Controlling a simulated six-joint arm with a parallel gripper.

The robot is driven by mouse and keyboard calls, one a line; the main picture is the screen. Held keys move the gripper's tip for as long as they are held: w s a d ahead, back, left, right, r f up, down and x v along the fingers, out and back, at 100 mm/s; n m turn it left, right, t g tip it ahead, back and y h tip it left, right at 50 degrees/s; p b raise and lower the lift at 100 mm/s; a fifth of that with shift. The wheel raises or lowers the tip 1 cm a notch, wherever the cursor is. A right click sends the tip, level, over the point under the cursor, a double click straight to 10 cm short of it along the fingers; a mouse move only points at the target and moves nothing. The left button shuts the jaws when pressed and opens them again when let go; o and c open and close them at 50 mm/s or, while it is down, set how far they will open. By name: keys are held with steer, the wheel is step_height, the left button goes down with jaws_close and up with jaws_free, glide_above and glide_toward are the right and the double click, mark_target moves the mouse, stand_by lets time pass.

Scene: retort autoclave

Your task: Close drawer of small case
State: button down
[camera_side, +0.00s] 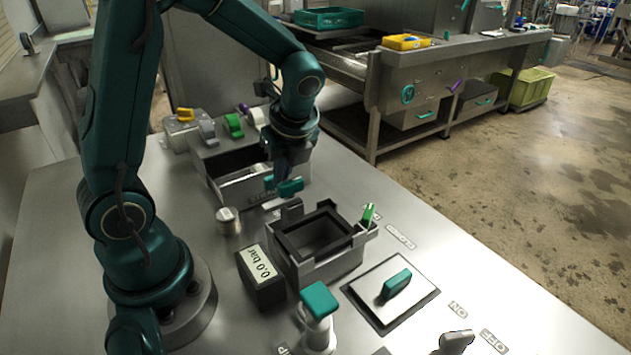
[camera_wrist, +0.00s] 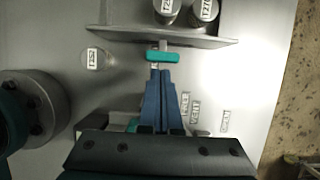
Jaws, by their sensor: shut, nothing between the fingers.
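The small case (camera_side: 236,160) is a metal box with a dark open interior, behind my gripper in the side view. In the wrist view its metal drawer front (camera_wrist: 120,34) runs across the top, with a teal handle (camera_wrist: 163,57) on a short stem. The handle also shows in the side view (camera_side: 291,187). The drawer seems to stand out, with labelled cylinders (camera_wrist: 206,10) behind its front. My gripper (camera_wrist: 162,74) is shut and empty, fingertips right at the handle, seemingly touching it; it points downward in the side view (camera_side: 287,172).
A dark-rimmed metal box (camera_side: 320,265) with a green lever stands nearer the camera. A pressure display block (camera_side: 262,278), a small cylinder (camera_side: 228,221), a teal-topped post (camera_side: 319,300) and a plate with a teal knob (camera_side: 392,290) are close by. The right of the table is fairly clear.

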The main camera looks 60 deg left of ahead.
steer(key=shift+a+f, duration=0.1)
steer(key=shift+f, duration=0.15)
steer(key=a, duration=1.1)
steer(key=shift+a, duration=0.3)
